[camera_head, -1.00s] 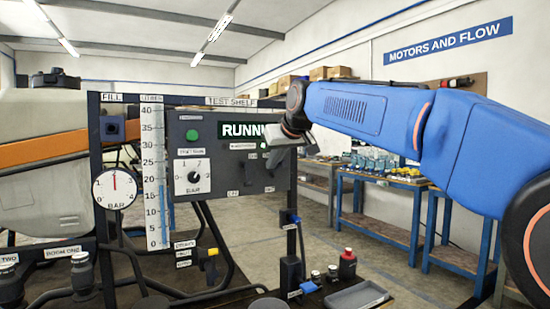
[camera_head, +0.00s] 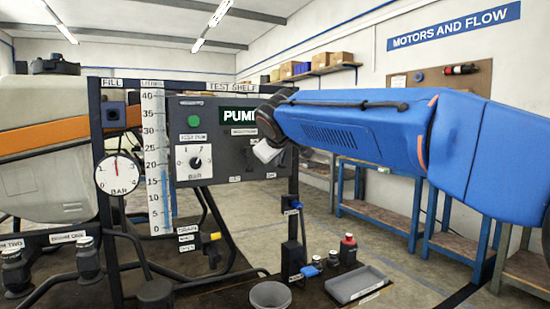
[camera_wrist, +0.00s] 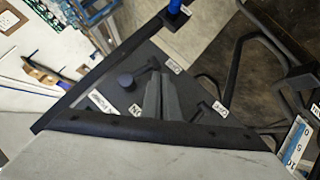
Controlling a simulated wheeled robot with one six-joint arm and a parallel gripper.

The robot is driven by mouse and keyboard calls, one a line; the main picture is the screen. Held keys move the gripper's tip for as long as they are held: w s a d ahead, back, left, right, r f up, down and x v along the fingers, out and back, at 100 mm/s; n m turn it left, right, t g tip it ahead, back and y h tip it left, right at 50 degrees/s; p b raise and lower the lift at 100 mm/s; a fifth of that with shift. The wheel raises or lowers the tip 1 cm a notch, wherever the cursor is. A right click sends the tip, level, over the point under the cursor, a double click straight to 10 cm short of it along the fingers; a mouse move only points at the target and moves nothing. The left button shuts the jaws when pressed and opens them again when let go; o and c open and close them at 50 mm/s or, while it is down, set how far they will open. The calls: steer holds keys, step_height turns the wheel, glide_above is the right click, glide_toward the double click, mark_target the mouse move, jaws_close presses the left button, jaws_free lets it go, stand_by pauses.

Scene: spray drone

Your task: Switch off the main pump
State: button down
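The dark control panel (camera_head: 222,165) stands upright on the frame; its display (camera_head: 238,115) shows "PUM", with the rest hidden behind my arm. A green button (camera_head: 193,121) and a dial knob (camera_head: 196,163) sit on its left half. My gripper (camera_head: 267,151) is at the panel's right half and hides part of it. In the wrist view its two grey fingers (camera_wrist: 163,97) lie close together, with nothing seen between them. Beside them show a round dark knob (camera_wrist: 126,81) and a small dark lever (camera_wrist: 207,108) with a label. Which control is the main pump switch is not readable.
A level tube (camera_head: 157,165) and a pressure gauge (camera_head: 118,174) stand left of the panel. Below are a grey tray (camera_head: 357,284), a round bowl (camera_head: 270,295) and a red-bodied bottle (camera_head: 348,250). Blue benches (camera_head: 380,205) stand behind on the right.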

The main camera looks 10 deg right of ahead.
steer(key=shift+w+d+f, duration=0.1)
steer(key=shift+d+f, duration=0.2)
steer(key=shift+f, duration=0.3)
steer(key=shift+d+f, duration=0.1)
stand_by(0.4)
